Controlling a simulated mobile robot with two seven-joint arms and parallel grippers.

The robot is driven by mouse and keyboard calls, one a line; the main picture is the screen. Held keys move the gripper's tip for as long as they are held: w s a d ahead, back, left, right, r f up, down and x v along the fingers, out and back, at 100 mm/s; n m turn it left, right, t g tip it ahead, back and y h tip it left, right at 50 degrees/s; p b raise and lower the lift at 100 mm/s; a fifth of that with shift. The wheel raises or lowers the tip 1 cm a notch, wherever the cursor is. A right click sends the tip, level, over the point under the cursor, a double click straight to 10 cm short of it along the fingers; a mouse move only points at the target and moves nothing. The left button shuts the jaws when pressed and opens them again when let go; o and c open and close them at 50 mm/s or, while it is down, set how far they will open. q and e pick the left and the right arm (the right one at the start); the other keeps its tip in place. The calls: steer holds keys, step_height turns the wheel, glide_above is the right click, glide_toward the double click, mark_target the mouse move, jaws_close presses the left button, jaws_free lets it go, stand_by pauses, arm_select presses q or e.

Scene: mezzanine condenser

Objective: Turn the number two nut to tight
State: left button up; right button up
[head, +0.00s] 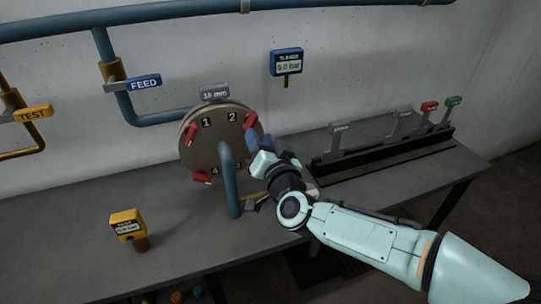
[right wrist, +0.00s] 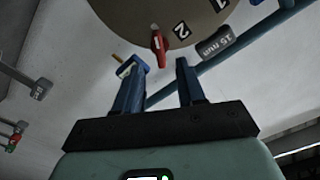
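The round grey-brown condenser cover (head: 212,150) stands against the wall, with numerals and red nuts around its rim. The number two nut (head: 250,121) is red, at the cover's upper right beside the numeral 2. My right gripper (head: 254,141) is just below and in front of this nut. In the right wrist view the nut (right wrist: 158,42) shows just beyond the two blue fingers of my right gripper (right wrist: 160,65), roughly in line with the gap between them. The fingers are apart and empty. The number three area is partly hidden by a pipe and my arm. My left gripper is out of view.
A blue pipe (head: 228,180) rises in front of the cover. A 15 mm tag (head: 214,92) sits on top. A yellow gauge (head: 127,225) stands on the bench (head: 75,250). A rack of levers (head: 385,148) is to the right. A blue gauge reading 0.0 bar (head: 287,63) is on the wall.

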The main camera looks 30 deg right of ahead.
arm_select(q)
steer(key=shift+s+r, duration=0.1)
arm_select(e)
steer(key=v, duration=0.6)
steer(key=shift+s, duration=0.4)
